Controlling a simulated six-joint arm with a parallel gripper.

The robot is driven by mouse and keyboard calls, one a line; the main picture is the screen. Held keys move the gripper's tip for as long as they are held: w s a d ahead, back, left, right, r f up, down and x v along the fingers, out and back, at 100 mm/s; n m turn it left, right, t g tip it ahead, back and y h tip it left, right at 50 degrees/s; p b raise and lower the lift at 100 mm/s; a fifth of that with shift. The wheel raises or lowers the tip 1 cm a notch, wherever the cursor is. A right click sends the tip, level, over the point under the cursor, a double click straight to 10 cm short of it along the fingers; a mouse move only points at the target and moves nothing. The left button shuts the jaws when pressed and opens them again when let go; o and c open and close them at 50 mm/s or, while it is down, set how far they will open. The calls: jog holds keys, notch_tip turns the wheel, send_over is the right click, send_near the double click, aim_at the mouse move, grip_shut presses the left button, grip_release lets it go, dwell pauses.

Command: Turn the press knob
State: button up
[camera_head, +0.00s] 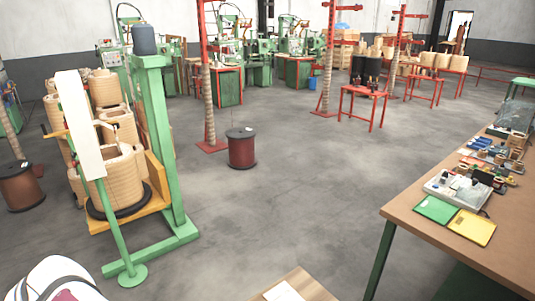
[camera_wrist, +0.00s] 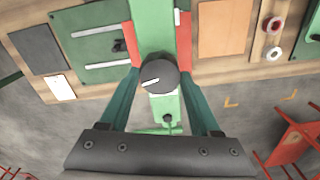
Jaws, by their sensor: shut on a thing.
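The press knob (camera_wrist: 160,77) is round and dark with a white line on its face, and it sits on a green press part (camera_wrist: 152,28) in the wrist view. My gripper (camera_wrist: 158,48) reaches in with two teal fingers with red pads, one on each side of the knob and the green part. It is shut on the knob, though the contact itself is hard to see. The white line lies nearly level, slightly tilted. My gripper does not show in the head view, and I cannot pick out the knob there.
In the wrist view, boards and plates (camera_wrist: 222,27) lie on a brown bench around the press, with two small rolls (camera_wrist: 273,25) at the right.

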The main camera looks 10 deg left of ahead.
jog(key=n, duration=0.5)
jog(key=shift+n, duration=0.3)
jog(key=n, duration=2.1)
jog(key=shift+n, duration=0.3)
jog(key=n, duration=0.4)
jog(key=shift+n, duration=2.1)
